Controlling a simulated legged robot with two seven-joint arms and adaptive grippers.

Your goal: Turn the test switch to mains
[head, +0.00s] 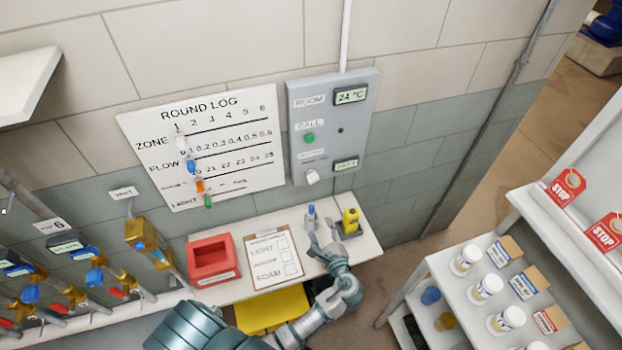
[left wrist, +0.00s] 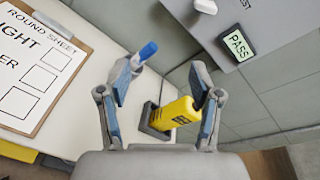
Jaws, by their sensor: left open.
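The grey wall panel (head: 355,125) carries a white switch knob (head: 312,177) at its lower left, under a small label too blurred to read. The knob also shows at the top of the left wrist view (left wrist: 205,6), beside a small display (left wrist: 238,43) reading PASS. My left gripper (head: 322,238) is open, below the panel and over the right end of the shelf, apart from the knob. In the left wrist view its two fingers (left wrist: 163,95) stand wide, with nothing gripped. My right gripper is not in view.
A yellow handheld device (head: 350,220) in a dark holder and a blue-capped pen (head: 311,213) stand near my left gripper. The shelf (head: 228,292) also holds a clipboard (head: 272,260) and a red tray (head: 213,280). A cart with jars (head: 466,260) stands at the right.

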